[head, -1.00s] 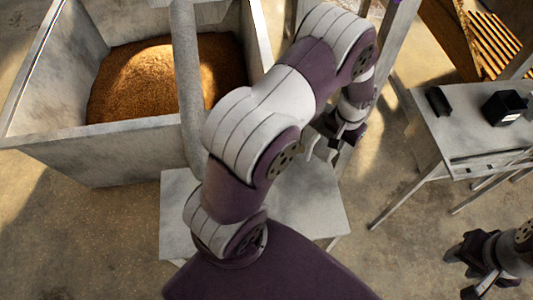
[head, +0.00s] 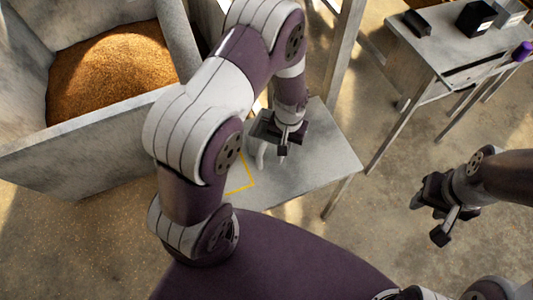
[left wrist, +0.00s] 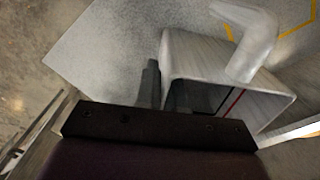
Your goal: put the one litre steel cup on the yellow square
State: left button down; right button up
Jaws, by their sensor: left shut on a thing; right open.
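The steel cup (left wrist: 210,52) is a grey, square-mouthed vessel with a thick curved handle, and a red line shows inside it. My left gripper (left wrist: 165,88) is shut on its wall, one dark finger outside and one at the inner side. In the head view my left gripper (head: 283,138) is over the small steel table, and only a pale bit of the cup (head: 261,156) shows below it. The yellow square (head: 246,185) is an outline on the table, partly hidden by my left arm; a corner shows in the left wrist view (left wrist: 297,33). My right gripper (head: 440,212) is open and empty.
A large steel bin (head: 75,140) of brown grain (head: 115,72) stands at the left. The small steel table (head: 320,165) has bare room at the right. A second table (head: 440,45) at the back right carries black boxes (head: 476,18) and a purple-capped item (head: 522,51).

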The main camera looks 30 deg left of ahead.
pick_arm(q)
jog(key=a, duration=0.1)
jog(key=a+f, duration=0.1)
jog(key=s+a, duration=0.1)
jog(key=shift+s+a+f, duration=0.1)
jog(key=shift+a+f, duration=0.05)
jog(key=shift+f, duration=0.25)
notch_tip(320, 180, down, 4)
jog(key=shift+a+r+b, duration=0.1)
jog(key=shift+a+b, duration=0.05)
jog(key=shift+b, duration=0.25)
jog(key=shift+f, duration=0.35)
